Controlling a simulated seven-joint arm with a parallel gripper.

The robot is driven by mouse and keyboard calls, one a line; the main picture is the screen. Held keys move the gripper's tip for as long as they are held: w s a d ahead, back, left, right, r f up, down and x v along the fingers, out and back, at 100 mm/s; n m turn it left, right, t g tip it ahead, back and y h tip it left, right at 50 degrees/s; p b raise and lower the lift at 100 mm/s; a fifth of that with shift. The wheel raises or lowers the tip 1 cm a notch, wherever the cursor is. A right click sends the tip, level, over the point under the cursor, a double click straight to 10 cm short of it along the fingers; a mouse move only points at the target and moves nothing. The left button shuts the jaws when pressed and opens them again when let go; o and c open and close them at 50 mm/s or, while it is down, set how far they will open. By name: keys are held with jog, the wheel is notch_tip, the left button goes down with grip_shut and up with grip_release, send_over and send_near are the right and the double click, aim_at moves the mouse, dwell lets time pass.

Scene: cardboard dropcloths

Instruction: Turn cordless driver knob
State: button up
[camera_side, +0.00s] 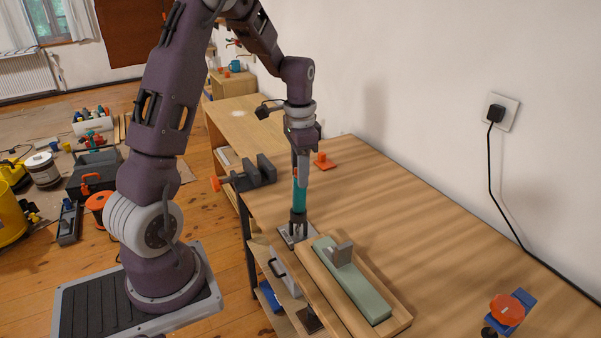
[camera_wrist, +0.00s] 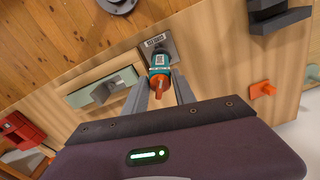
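The cordless driver (camera_side: 299,196) is teal and stands upright, its dark lower end on a grey metal plate (camera_side: 284,238) near the bench edge. In the wrist view the driver (camera_wrist: 159,60) is seen from above, with an orange knob (camera_wrist: 158,84) nearest the camera. My gripper (camera_side: 301,182) points down over the top of the driver. In the wrist view my gripper (camera_wrist: 159,88) has its two fingers apart, one on each side of the orange knob. A gap seems to show beside the knob; contact is not clear. The fingers mostly hide the knob in the side view.
A green sharpening stone (camera_side: 356,284) in a wooden tray (camera_side: 397,318) lies close in front of the driver. A dark vise (camera_side: 250,177) and an orange block (camera_side: 323,161) are behind it. An orange-and-blue object (camera_side: 509,309) is at the right. The bench between is clear.

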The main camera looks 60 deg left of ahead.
jog(key=shift+r, duration=3.05)
jog(key=s+d+r+t, duration=0.2)
jog(key=s+d+r, duration=0.3)
jog(key=d+r, duration=0.4)
jog(key=s+d+n+t, duration=0.2)
jog(key=s+d+t, duration=0.1)
jog(key=s+d, duration=0.8)
jog(key=s, duration=0.3)
